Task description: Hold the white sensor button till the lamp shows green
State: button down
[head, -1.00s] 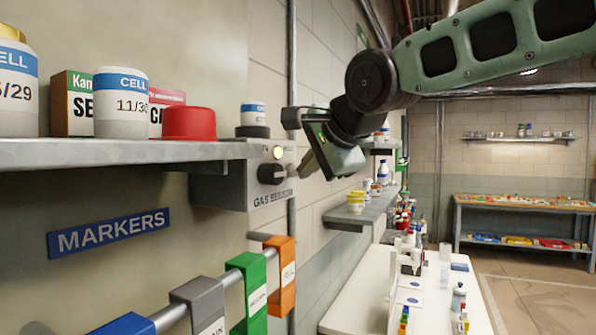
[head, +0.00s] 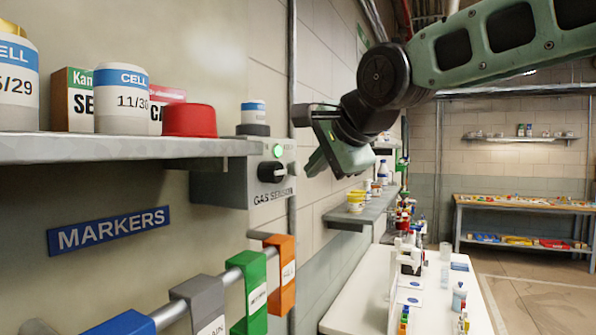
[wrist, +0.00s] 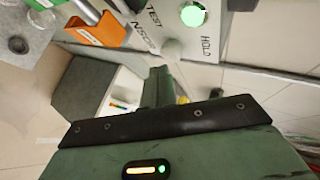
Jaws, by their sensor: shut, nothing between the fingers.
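The grey gas sensor box (head: 222,186) is fixed at the shelf's right end. Its lamp (head: 278,150) is lit green on the front face and also shows green in the wrist view (wrist: 193,15). A round, whitish button (wrist: 172,50) sits below the lamp, by the words TEST and HOLD, in the wrist view; I cannot make it out clearly in the head view. A black knob (head: 272,172) is on the face. My gripper (head: 318,172) is shut and empty, right of the face with a gap. Its fingertips (wrist: 160,75) point towards the panel.
A shelf (head: 120,149) with jars, boxes and a red cap (head: 189,120) is at left. Colored markers (head: 250,290) hang on a rail below. A white table (head: 370,290) with lab items stands at lower right. Open floor lies beyond it.

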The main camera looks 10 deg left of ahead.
jog(key=shift+d, duration=0.25)
jog(key=d, duration=0.1)
jog(key=s+d+b, duration=0.1)
jog(key=d, duration=0.2)
jog(key=shift+s+d, duration=0.3)
jog(key=shift+s, duration=0.1)
dwell(0.4)
jog(key=s+d+f+n+g+h+b, duration=0.15)
jog(key=s+f+n, duration=0.3)
jog(key=f, duration=0.65)
jog(key=s+f+n+g+h+b, duration=0.1)
jog(key=s+f+n+g+b, duration=0.2)
jog(key=s+f, duration=0.55)
jog(key=s+d+f+n+g+h+b, duration=0.2)
jog(key=s+d+f+n, duration=0.3)
jog(key=s+f, duration=0.3)
jog(key=s+d+f+n+g+h+b, duration=0.1)
jog(key=s+d+f+n+g+b, duration=0.1)
jog(key=s+f, duration=0.6)
jog(key=d+f+n+g, duration=0.1)
jog(key=d+f+n, duration=0.1)
jog(key=f, duration=0.4)
jog(key=shift+d+f+n+h, duration=0.35)
jog(key=shift+d, duration=0.4)
